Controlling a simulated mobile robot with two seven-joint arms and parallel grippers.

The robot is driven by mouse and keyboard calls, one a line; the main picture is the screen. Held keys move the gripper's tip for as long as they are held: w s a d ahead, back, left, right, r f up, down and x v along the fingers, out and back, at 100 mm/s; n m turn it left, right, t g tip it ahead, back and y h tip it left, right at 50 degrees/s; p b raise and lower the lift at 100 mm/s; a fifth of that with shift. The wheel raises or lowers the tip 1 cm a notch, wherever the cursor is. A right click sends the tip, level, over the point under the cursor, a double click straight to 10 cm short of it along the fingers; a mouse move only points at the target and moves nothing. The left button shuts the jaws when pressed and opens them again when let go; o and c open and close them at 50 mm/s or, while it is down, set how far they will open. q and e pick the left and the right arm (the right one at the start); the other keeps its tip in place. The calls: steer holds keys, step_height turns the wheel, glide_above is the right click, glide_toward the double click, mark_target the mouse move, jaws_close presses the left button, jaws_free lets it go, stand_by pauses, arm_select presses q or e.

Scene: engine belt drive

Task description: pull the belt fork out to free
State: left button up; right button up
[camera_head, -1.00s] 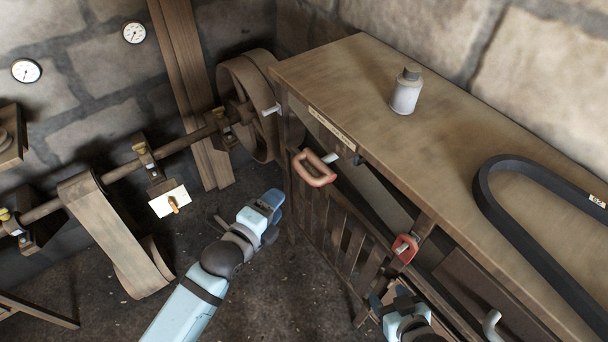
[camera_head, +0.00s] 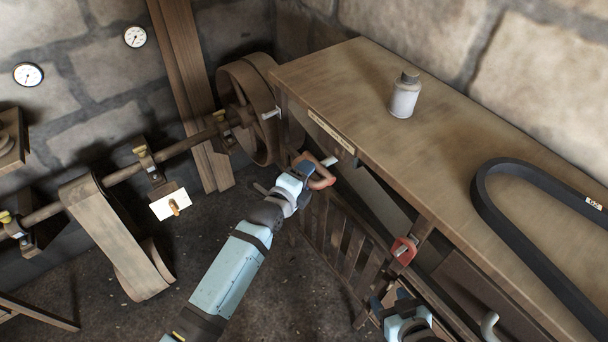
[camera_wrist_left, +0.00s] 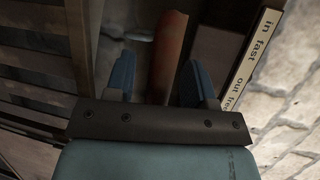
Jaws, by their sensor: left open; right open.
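My left gripper (camera_head: 302,171) is at the handle's near side. In the left wrist view the open fingers (camera_wrist_left: 160,75) stand either side of the red bar (camera_wrist_left: 168,48), not closed on it. The label in that view (camera_wrist_left: 250,62) reads "in fast" and "out free", the last word cut off. My right gripper (camera_head: 398,306) is open and empty, low at the bench front.
A second red handle (camera_head: 403,250) sits further along the bench front, above my right gripper. A slatted guard (camera_head: 345,235) stands below. On the bench top (camera_head: 350,85) are a bottle (camera_head: 404,97) and a black belt (camera_head: 530,225). A line shaft with pulleys (camera_head: 165,150) runs left.

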arm_select(q)
jaws_close()
steer(key=s+a+p, duration=0.3)
steer(key=s+a, duration=0.2)
steer(key=a, duration=0.3)
steer(key=shift+s, duration=0.35)
steer(key=shift+f, duration=0.1)
steer(key=shift+c, duration=0.5)
jaws_free()
steer(key=shift+o, duration=0.5)
steer(key=shift+s+a, duration=0.1)
